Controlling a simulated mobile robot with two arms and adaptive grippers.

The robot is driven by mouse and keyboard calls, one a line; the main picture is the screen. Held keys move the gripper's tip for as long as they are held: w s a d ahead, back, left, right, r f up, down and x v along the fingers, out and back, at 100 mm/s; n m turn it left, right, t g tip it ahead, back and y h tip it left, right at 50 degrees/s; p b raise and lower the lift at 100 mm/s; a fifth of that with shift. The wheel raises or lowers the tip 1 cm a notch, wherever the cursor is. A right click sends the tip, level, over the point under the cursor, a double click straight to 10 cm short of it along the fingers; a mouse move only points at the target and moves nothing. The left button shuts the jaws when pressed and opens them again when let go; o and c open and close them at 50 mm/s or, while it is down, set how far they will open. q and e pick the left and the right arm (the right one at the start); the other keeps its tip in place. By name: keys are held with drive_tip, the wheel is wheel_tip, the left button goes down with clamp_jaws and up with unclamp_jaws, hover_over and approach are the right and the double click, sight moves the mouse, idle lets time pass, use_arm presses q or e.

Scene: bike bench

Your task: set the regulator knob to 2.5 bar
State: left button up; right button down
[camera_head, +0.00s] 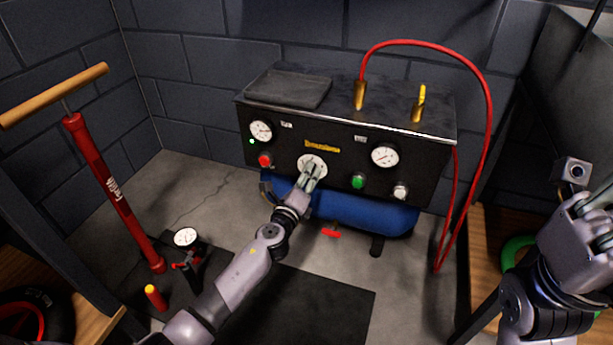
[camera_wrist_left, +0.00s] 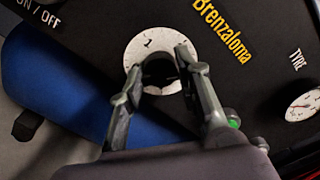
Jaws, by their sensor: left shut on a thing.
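The black compressor (camera_head: 330,130) stands against the wall, with a white round regulator dial (camera_head: 305,160) in the middle of its front panel. My left gripper (camera_head: 314,170) is at that dial. In the left wrist view the dial (camera_wrist_left: 141,44) shows as a white scale ring, and my left gripper's fingers (camera_wrist_left: 160,68) are shut on the dark regulator knob (camera_wrist_left: 158,72) at its centre. A "1" is legible near the top of the ring; the fingers and knob hide other marks. My right gripper (camera_head: 590,205) is at the right edge, its fingers partly cut off.
Two gauges sit on the panel, one at left (camera_head: 261,131) and one at right (camera_head: 385,156). A red button (camera_head: 265,161) and a green button (camera_head: 358,181) flank the dial. A red hose (camera_head: 488,110) loops at right. A red floor pump (camera_head: 112,185) stands at left.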

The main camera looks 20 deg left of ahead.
use_arm(q)
drive_tip(key=shift+d, duration=0.1)
drive_tip(key=o, duration=1.2)
drive_tip(key=shift+c, duration=0.2)
drive_tip(key=s, duration=1.2)
drive_tip(key=shift+a, duration=0.25)
